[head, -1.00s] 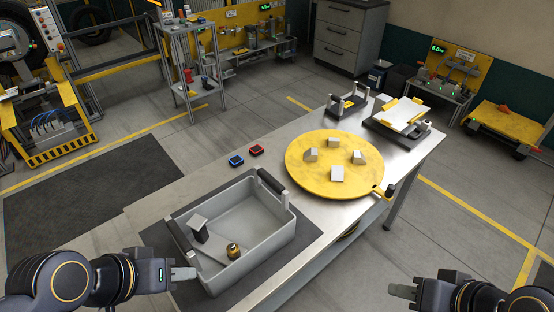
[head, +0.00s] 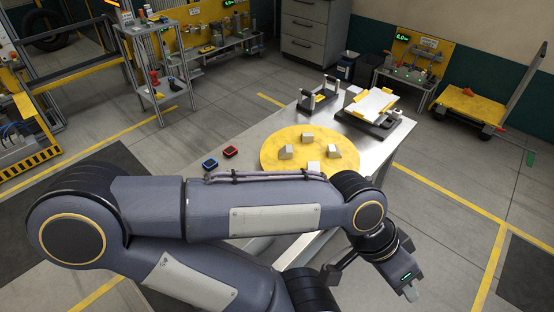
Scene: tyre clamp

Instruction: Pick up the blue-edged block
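The blue-edged block (head: 210,164) is a small dark block with a blue rim, lying on the grey table left of the yellow disc. A similar red-edged block (head: 231,152) lies just behind and to its right, apart from it. My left arm spans the lower picture, in front of the near part of the table. Its gripper (head: 412,293) hangs at the lower right, beyond the table's right side and far from the blue-edged block. Its fingers are too small and angled to show whether they are open. My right gripper is out of view.
The yellow disc (head: 285,138) carries several grey blocks. A black stand (head: 318,98) and a tilted white panel on a fixture (head: 371,103) stand at the table's back. The grey crate is mostly or wholly hidden by my arm.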

